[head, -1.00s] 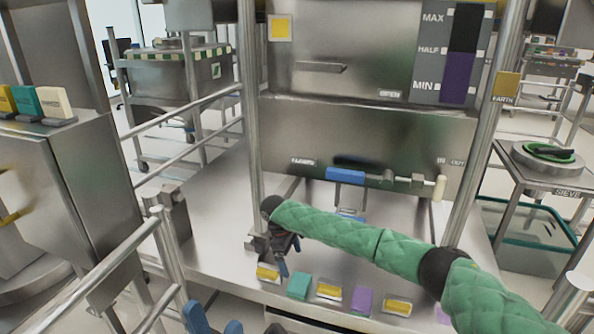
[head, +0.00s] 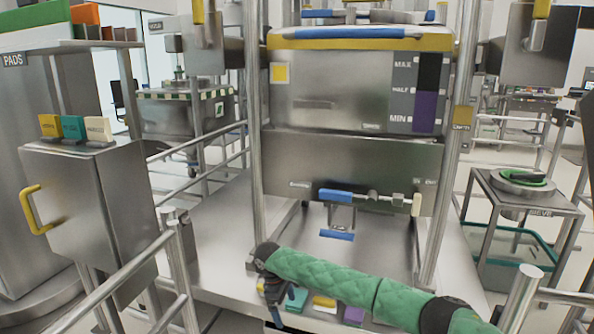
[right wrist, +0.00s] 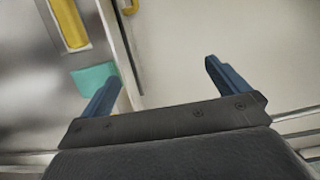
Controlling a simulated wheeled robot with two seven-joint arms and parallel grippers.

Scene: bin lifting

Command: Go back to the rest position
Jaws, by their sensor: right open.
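My right arm, in a green quilted sleeve, crosses the lower middle of the head view from the right. Its gripper (head: 274,294) hangs at the arm's left end, over the front edge of the steel platform. In the right wrist view the two blue fingers of my right gripper (right wrist: 160,85) stand wide apart with nothing between them. My left gripper does not show in the head view now.
A steel bin (head: 350,85) with a yellow and blue rim stands in a frame of posts. Handrails (head: 115,268) run at the left; a cabinet (head: 95,210) stands beyond.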

